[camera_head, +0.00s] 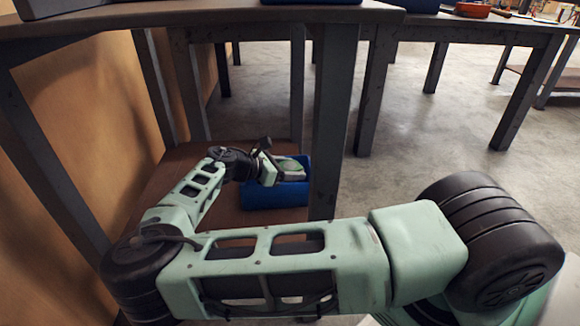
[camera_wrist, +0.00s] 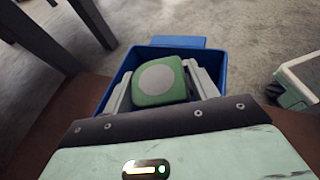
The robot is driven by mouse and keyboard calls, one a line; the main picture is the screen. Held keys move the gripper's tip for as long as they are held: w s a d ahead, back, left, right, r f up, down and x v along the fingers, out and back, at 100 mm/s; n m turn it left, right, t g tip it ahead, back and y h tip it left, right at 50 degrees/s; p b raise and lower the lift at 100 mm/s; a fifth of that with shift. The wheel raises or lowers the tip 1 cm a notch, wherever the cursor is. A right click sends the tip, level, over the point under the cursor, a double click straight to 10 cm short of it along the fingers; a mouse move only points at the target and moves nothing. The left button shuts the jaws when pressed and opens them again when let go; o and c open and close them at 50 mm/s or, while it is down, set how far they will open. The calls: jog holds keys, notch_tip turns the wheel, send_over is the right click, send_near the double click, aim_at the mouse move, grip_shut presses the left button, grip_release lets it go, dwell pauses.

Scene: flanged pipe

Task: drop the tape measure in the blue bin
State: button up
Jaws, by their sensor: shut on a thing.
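A green tape measure (camera_wrist: 160,82) with a round grey face is between the fingers of my gripper (camera_wrist: 158,88) in the wrist view. My gripper is shut on it. The blue bin (camera_wrist: 178,43) lies around and beneath the tape measure in that view, and the tape measure appears over its opening. In the head view the blue bin (camera_head: 275,196) stands on the low brown shelf under the table. My gripper (camera_head: 282,170) is over the bin there. The bin's inside is mostly hidden by my gripper, and I cannot tell the exact height of the tape measure.
The low brown shelf (camera_head: 160,189) has table legs around it, with a thick dark leg (camera_head: 332,120) just right of the bin. The table top (camera_head: 200,14) is above my arm. A tan wall (camera_head: 90,110) is at left. Open concrete floor (camera_head: 420,150) is at right.

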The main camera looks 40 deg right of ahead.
jog(key=o, duration=1.1)
jog(key=shift+f, duration=0.55)
jog(key=shift+o, duration=0.2)
jog(key=shift+r+b, duration=0.3)
jog(key=shift+b, duration=0.25)
jog(key=r+p+v, duration=0.1)
jog(key=p+v, duration=0.4)
jog(key=v, duration=0.7)
jog(key=shift+s, duration=0.1)
